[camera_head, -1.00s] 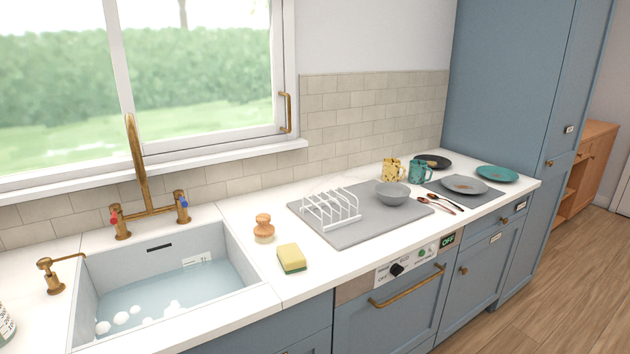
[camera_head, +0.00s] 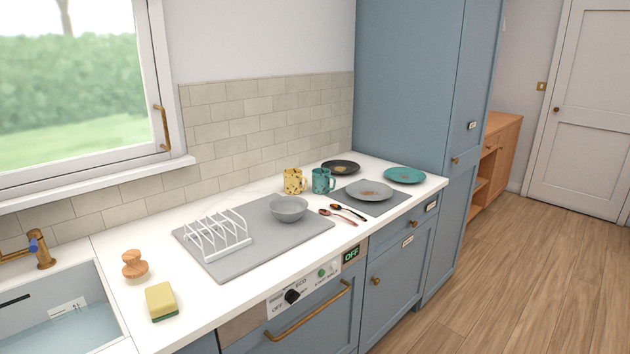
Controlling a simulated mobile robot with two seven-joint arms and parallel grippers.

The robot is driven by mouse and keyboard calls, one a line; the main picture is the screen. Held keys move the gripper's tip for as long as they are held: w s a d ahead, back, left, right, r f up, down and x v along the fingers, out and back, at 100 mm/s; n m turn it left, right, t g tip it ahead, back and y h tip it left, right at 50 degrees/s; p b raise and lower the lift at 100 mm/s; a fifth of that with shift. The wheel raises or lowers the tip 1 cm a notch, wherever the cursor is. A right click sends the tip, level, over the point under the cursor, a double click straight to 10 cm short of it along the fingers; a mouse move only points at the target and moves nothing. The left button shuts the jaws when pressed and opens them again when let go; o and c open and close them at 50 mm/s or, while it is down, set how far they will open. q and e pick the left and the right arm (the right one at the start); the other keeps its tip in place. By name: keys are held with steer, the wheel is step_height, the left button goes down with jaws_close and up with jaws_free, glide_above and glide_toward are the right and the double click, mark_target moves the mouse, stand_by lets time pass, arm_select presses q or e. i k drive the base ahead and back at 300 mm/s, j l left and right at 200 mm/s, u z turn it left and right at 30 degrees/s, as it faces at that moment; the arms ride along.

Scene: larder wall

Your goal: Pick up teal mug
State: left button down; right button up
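The teal mug (camera_head: 323,181) stands upright on the white counter (camera_head: 140,216), towards the back and right of the picture's middle. It has dark speckles or marks on its side. A yellow patterned mug (camera_head: 294,181) stands just to its left. A grey bowl (camera_head: 288,208) is in front of the two mugs, to the left. Neither of my grippers shows in the head view.
A grey mat (camera_head: 213,263) holds a white rack (camera_head: 216,237). Right of the mug are a grey plate (camera_head: 369,188), a black plate (camera_head: 341,166), a teal plate (camera_head: 405,174) and spoons (camera_head: 340,217). A sponge (camera_head: 161,300), a brush (camera_head: 134,264) and the sink (camera_head: 75,303) are left. Floor (camera_head: 510,270) is clear.

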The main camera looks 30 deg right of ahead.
mark_target(321, 177)
steer(key=i+l+u, duration=0.15)
steer(key=l+u, duration=0.2)
steer(key=l, duration=0.85)
steer(key=l+u, duration=0.3)
steer(key=l, duration=0.95)
steer(key=l+u, duration=0.35)
steer(key=l, duration=0.85)
steer(key=k, duration=0.05)
